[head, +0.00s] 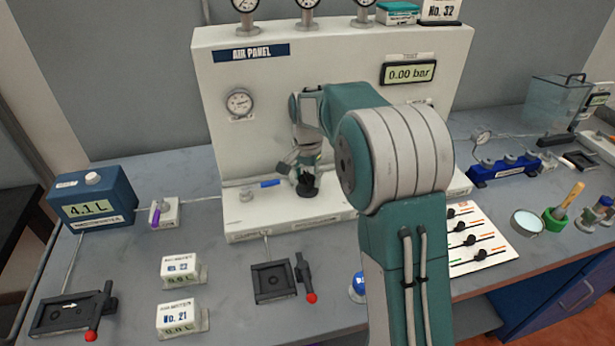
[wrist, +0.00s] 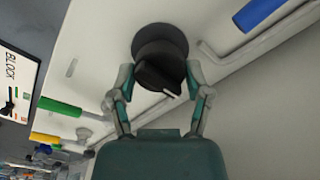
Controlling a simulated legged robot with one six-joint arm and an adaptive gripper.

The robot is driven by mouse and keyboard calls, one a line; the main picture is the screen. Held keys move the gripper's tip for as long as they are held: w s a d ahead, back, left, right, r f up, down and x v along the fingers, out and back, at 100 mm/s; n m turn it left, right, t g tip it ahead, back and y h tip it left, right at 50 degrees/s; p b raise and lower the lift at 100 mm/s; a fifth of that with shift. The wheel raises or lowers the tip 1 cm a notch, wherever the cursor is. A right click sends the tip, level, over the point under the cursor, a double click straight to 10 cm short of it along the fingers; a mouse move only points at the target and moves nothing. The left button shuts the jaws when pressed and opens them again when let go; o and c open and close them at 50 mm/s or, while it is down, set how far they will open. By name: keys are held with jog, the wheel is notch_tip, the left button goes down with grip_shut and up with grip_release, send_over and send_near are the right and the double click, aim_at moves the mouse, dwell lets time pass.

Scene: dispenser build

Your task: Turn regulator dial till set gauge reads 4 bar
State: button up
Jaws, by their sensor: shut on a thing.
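The regulator dial (wrist: 160,68) is a black round knob with a white pointer mark, in the middle of the wrist view. My gripper (wrist: 160,82) is shut on the dial, with one finger on either side of it. In the head view my gripper (head: 306,172) points down at the dial (head: 306,189) on the panel's base ledge. A round gauge (head: 239,102) is on the left of the panel; its reading is too small to tell. A digital display (head: 409,73) on the panel reads 0.00 bar.
The white air panel (head: 215,70) stands behind, with several gauges on top. A blue-handled valve (head: 270,183) lies just left of the dial. A blue 4.1 L box (head: 92,198) is at left. A black fixture with a red-tipped lever (head: 272,281) is in front.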

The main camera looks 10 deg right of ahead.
aim_at(306, 174)
jog(key=shift+a+f, duration=0.1)
jog(key=shift+f, duration=0.1)
jog(key=o, duration=1.2)
jog(key=shift+c, duration=0.2)
jog(key=shift+r, duration=0.1)
jog(key=shift+r, duration=0.1)
notch_tip(306, 174, up, 12)
jog(key=shift+w+a, duration=0.1)
